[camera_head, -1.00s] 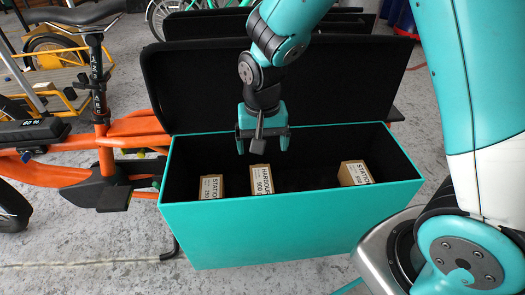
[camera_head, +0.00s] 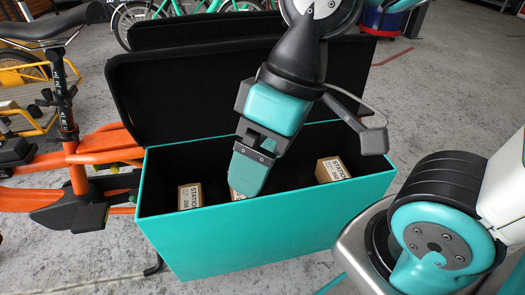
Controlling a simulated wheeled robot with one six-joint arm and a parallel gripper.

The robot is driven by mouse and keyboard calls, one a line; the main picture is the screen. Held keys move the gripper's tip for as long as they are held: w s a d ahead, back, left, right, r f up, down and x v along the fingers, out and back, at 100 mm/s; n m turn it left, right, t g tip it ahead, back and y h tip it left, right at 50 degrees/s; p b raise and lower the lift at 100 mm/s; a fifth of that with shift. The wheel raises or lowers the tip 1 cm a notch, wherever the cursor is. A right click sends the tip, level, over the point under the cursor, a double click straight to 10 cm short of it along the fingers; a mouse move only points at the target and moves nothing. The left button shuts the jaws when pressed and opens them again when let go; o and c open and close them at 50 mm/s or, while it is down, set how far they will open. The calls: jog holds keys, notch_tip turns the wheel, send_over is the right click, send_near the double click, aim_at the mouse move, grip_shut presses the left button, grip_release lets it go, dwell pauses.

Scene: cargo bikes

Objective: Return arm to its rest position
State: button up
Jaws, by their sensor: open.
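One finger hides most of the middle carton. A carton marked "STATION" (camera_head: 190,196) stands inside the cargo box at the left. Another carton marked "STATION" (camera_head: 332,169) stands inside at the right. My arm reaches up from the gripper toward the top of the view.
The black lid (camera_head: 190,85) of the cargo box stands open behind it. An orange bike frame (camera_head: 105,147) is at the left. More bikes (camera_head: 140,15) stand at the back. Grey floor (camera_head: 455,75) is clear at the right.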

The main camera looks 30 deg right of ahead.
jog(key=shift+r, duration=0.1)
notch_tip(320, 180, up, 28)
jog(key=p, duration=2.7)
jog(key=shift+f+p, duration=0.2)
jog(key=shift+p, duration=0.2)
